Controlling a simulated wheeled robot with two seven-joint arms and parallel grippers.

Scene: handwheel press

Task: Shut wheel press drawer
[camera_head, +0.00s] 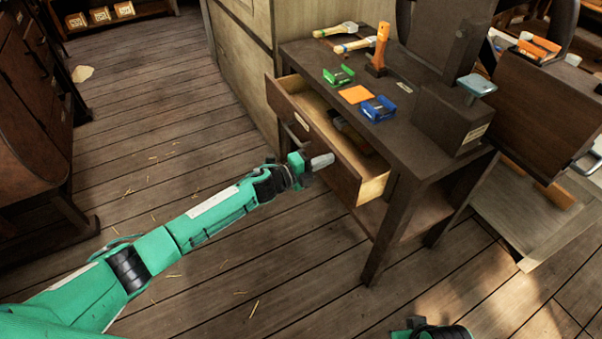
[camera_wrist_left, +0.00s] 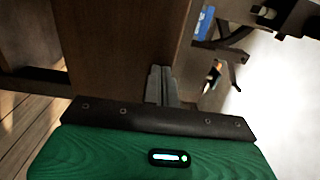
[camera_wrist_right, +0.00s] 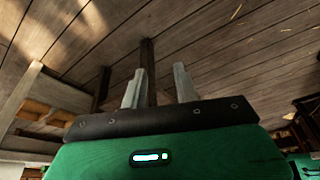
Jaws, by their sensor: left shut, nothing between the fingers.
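The drawer (camera_head: 345,172) of the dark wooden press table (camera_head: 305,50) stands pulled out, with its inside showing from above. A small handle (camera_head: 302,122) is on its front. My left gripper (camera_head: 322,161) is shut and empty, its fingertips at the drawer front, right of the handle. In the left wrist view the shut fingers (camera_wrist_left: 162,84) point at a brown wooden panel (camera_wrist_left: 120,45); I cannot tell if they touch it. In the right wrist view my right gripper (camera_wrist_right: 159,86) is open and empty, with a dark post beyond its fingers.
On the tabletop are the press (camera_head: 447,50), a green tray (camera_head: 338,76), an orange piece (camera_head: 356,94), a blue tray (camera_head: 378,108) and brushes (camera_head: 355,45). A table leg (camera_head: 382,240) stands below the drawer's right end.

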